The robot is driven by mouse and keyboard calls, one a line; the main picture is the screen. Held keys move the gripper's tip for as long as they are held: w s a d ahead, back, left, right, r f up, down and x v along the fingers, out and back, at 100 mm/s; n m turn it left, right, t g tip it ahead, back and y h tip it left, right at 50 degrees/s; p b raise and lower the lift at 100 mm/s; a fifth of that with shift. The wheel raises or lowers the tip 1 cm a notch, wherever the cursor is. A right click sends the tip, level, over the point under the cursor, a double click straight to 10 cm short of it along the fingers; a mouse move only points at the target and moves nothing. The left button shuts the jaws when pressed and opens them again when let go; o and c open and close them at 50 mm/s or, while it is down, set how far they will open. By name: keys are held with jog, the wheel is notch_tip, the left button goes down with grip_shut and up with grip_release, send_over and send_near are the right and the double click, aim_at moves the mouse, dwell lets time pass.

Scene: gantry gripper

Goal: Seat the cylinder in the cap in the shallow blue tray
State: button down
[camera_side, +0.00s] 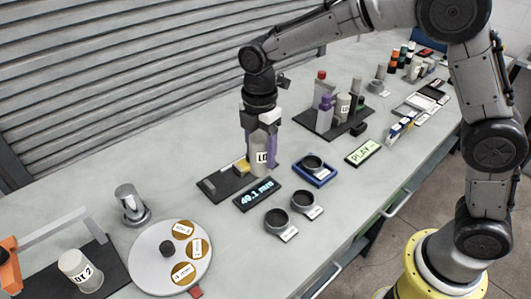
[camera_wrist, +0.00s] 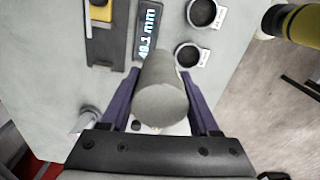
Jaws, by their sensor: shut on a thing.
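My gripper (camera_side: 262,140) has purple fingers and is shut on a grey cylinder (camera_side: 261,166) with a black-lettered label. The cylinder hangs roughly upright near the gauge with the digital display, left of the shallow blue tray (camera_side: 323,179). In the wrist view the cylinder (camera_wrist: 162,92) fills the space between the fingers (camera_wrist: 160,105), its round end facing the camera. A dark round cap (camera_side: 312,161) sits in the blue tray, with no cylinder in it. I cannot make out the blue tray in the wrist view.
The display (camera_side: 257,195) reads 49.1 mm, beside a gauge plate (camera_side: 222,183) with a yellow block. Two more round caps (camera_side: 276,221) (camera_side: 304,200) with tags stand in front of the blue tray. A dark rack (camera_side: 335,125) with several cylinders is behind. A round turntable (camera_side: 172,255) is front left.

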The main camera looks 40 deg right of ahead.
jog(key=shift+s+d+f+n, duration=0.1)
jog(key=shift+s+n, duration=0.1)
jog(key=shift+n, duration=0.1)
jog(key=s+d+r, duration=0.2)
jog(key=s+d, duration=1.1)
jog(key=d, duration=0.5)
send_over(312, 165)
jog(key=shift+m, duration=0.4)
notch_tip(312, 165, down, 10)
jog(key=shift+f, duration=1.7)
jog(key=shift+c, duration=0.6)
grip_release()
jog(key=shift+f, duration=0.2)
